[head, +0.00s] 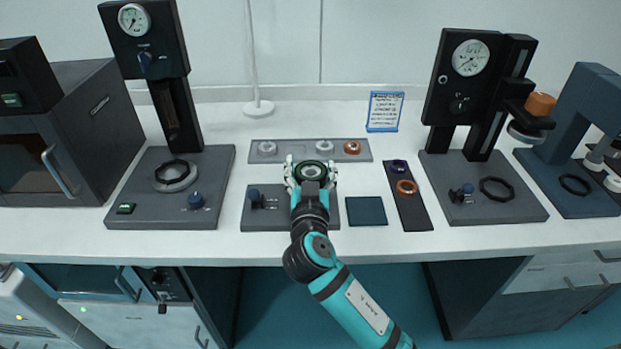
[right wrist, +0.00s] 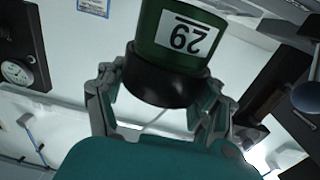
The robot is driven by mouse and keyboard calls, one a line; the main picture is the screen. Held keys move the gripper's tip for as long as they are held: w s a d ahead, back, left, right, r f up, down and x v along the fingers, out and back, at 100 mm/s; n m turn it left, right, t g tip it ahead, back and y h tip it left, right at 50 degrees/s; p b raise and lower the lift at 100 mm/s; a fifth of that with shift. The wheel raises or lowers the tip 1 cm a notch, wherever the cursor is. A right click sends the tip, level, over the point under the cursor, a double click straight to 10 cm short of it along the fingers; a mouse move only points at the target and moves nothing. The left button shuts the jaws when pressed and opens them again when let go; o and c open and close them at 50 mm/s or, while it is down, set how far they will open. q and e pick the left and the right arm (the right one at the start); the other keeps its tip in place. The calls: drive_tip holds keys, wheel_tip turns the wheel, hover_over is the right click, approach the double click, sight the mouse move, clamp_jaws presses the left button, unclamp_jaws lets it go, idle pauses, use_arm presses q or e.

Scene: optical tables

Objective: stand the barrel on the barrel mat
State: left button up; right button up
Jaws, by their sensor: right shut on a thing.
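The barrel (right wrist: 152,45) is a green cylinder with a black band and a white number label, which looks upside down in the right wrist view. In the head view its round end (head: 311,171) shows as a dark green ring with a pale centre, facing up towards the camera. My right gripper (head: 311,178) is shut on it, with the fingers around the black band in the right wrist view (right wrist: 160,95). A dark blue-green square mat, apparently the barrel mat (head: 366,211), lies bare on the table, right of my gripper. My left gripper is out of view.
A grey plate (head: 263,222) with a small blue-knobbed clamp lies under and left of my gripper. Behind is a grey tray (head: 290,148) with several rings. A dark strip (head: 411,212) with two rings is right of the mat. Gauge stands (head: 172,100) (head: 475,95) flank the area.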

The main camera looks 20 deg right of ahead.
drive_tip(key=shift+w+f, duration=0.1)
drive_tip(key=shift+f, duration=1.4)
drive_tip(key=shift+f+b, duration=0.3)
drive_tip(key=shift+b, duration=0.15)
drive_tip(key=o, duration=1.7)
drive_tip(key=shift+r, duration=0.1)
